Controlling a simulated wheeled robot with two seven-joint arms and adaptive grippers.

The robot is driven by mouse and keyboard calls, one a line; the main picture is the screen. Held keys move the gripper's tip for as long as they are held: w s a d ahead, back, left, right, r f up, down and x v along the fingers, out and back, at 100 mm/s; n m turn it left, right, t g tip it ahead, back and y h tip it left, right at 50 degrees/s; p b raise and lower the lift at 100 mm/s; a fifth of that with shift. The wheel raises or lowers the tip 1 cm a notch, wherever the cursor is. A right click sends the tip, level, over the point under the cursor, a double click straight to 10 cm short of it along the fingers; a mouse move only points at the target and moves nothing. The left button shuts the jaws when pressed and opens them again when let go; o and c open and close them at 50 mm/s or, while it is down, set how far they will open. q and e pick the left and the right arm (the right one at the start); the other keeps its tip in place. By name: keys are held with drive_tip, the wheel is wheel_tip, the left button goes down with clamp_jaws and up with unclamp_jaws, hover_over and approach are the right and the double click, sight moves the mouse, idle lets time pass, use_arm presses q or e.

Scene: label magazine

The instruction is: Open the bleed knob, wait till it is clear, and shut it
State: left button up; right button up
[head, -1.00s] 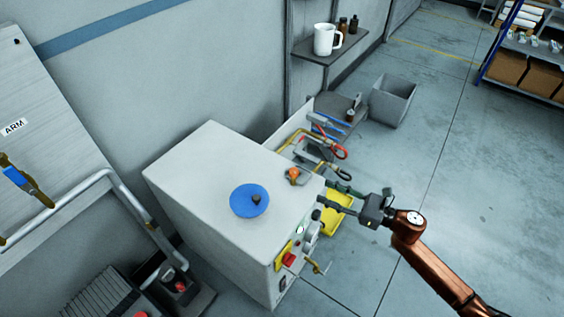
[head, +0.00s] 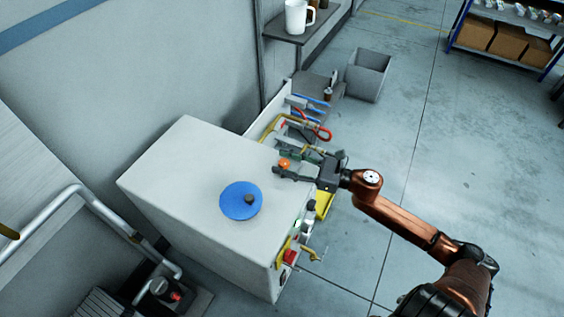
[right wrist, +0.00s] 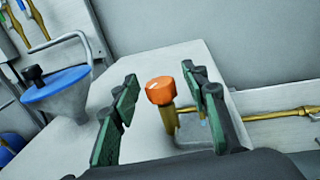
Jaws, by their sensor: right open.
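The orange bleed knob (head: 284,163) sits near the back right edge of the white cabinet top. In the right wrist view the knob (right wrist: 160,90) tops a brass stem and shows between my fingers. My right gripper (head: 288,163) is open, with its fingers around or just short of the knob. In the right wrist view the gripper (right wrist: 158,98) has a gap on both sides of the knob, and I see no contact. Whether fluid comes out cannot be seen. My left gripper is not in view.
Hoses and pipes (head: 300,125) run behind my gripper. A red switch (head: 290,256) and a crank are on the cabinet's side. A grey bin (head: 366,75) stands on open floor.

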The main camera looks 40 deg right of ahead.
drive_tip(key=shift+w+a, duration=0.1)
drive_tip(key=shift+c, duration=0.2)
clamp_jaws()
idle(0.4)
